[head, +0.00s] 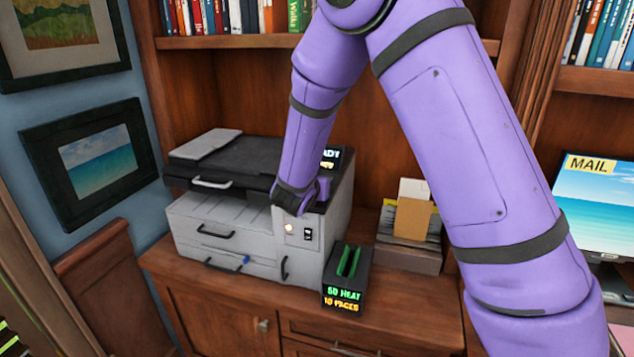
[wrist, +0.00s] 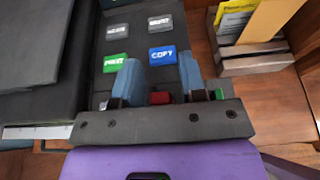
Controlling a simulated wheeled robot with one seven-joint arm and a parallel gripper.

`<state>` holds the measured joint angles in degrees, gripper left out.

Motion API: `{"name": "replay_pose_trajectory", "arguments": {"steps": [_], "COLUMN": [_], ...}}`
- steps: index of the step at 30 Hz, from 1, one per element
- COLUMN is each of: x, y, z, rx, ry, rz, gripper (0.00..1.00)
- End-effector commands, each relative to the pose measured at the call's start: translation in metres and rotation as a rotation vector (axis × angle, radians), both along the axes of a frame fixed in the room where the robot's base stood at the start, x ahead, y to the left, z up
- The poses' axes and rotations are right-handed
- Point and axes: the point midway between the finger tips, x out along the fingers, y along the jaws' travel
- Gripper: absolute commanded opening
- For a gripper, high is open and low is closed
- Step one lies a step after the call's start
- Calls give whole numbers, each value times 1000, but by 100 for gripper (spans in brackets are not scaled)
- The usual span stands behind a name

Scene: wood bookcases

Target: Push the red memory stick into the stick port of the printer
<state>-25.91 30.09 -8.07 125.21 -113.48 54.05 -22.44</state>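The grey-white printer (head: 225,222) stands on the wooden cabinet in the head view. My gripper (wrist: 161,72) is over its button panel (wrist: 139,43), with its two blue-grey fingers apart. A small red piece (wrist: 160,98) shows low between the fingers, with a gap on each side. I cannot tell whether it is the memory stick or a red button. The printer's front has a glowing round light (head: 289,227) and a black-and-white fitting (head: 308,233); I cannot tell which part is the stick port. In the head view my wrist hides the fingertips.
A black box (head: 346,284) with green slots and lit lettering stands at the printer's front right corner. A paper tray (head: 408,257) with envelopes is to its right. A small blue piece (head: 246,260) is on the printer's lower front. A MAIL screen (head: 600,205) stands far right.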

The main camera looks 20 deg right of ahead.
Motion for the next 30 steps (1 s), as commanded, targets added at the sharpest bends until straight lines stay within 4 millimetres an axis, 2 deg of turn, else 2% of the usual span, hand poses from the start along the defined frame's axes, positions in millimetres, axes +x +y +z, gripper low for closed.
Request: {"name": "replay_pose_trajectory", "arguments": {"steps": [9, 13, 24, 30], "x": [0, -6, -56, -75], "y": [0, 5, 41, 55], "z": [1, 4, 26, 35], "rx": [1, 2, 2, 1], "ry": [-1, -1, -3, -2], "rz": [0, 0, 2, 0], "gripper": [48, 48, 48, 48]}}
